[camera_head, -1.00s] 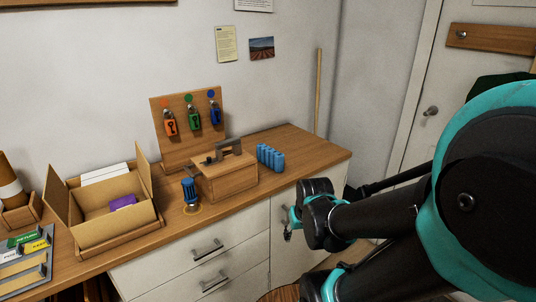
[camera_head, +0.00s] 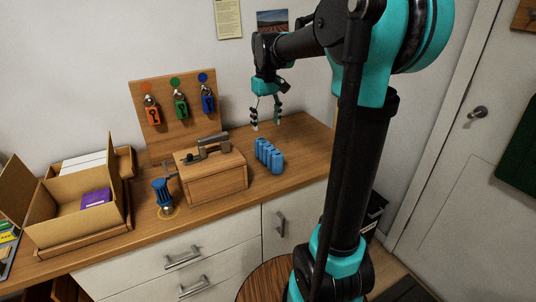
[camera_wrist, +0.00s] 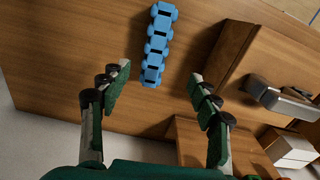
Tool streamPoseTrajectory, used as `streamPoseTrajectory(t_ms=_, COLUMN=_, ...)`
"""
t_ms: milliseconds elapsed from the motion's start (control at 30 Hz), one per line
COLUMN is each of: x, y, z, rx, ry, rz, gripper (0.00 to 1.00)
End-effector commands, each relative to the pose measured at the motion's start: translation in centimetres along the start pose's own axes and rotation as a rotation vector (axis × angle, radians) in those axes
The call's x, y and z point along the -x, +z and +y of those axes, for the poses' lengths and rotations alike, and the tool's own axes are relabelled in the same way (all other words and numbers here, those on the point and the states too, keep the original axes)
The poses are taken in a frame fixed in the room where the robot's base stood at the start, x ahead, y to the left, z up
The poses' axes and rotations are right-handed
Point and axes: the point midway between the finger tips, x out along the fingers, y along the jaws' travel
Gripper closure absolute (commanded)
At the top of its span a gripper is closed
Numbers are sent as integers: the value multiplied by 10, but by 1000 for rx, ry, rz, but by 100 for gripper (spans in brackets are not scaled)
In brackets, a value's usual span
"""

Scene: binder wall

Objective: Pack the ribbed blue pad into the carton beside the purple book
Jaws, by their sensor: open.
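The ribbed blue pad (camera_head: 269,156) stands on the wooden counter, right of a wooden box, and also shows in the wrist view (camera_wrist: 157,45). My gripper (camera_head: 265,127) is open and empty above the counter, behind the pad in the head view. In the wrist view my gripper (camera_wrist: 152,80) has its fingers spread wide, with the pad lying between and beyond them, apart from both. The open carton (camera_head: 76,224) is at the left of the counter. The purple book (camera_head: 96,198) lies inside the carton; its base is partly hidden by the front wall.
A wooden box (camera_head: 214,180) with a grey handle stands between carton and pad. A blue cylindrical tool (camera_head: 163,194) stands left of it. A board (camera_head: 152,129) with padlocks leans on the wall behind. Counter right of the pad is clear.

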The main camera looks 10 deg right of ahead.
Motion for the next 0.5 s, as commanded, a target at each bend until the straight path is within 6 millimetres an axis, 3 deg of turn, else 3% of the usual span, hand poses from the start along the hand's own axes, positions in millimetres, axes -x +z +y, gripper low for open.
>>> streamPoseTrajectory(t_ms=300, x=-64, y=0, z=1, rx=-2, ry=0, rz=1, gripper=38)
streamPoseTrajectory(t_ms=500, x=-90, y=0, z=1, rx=-2, ry=0, rz=1, gripper=38)
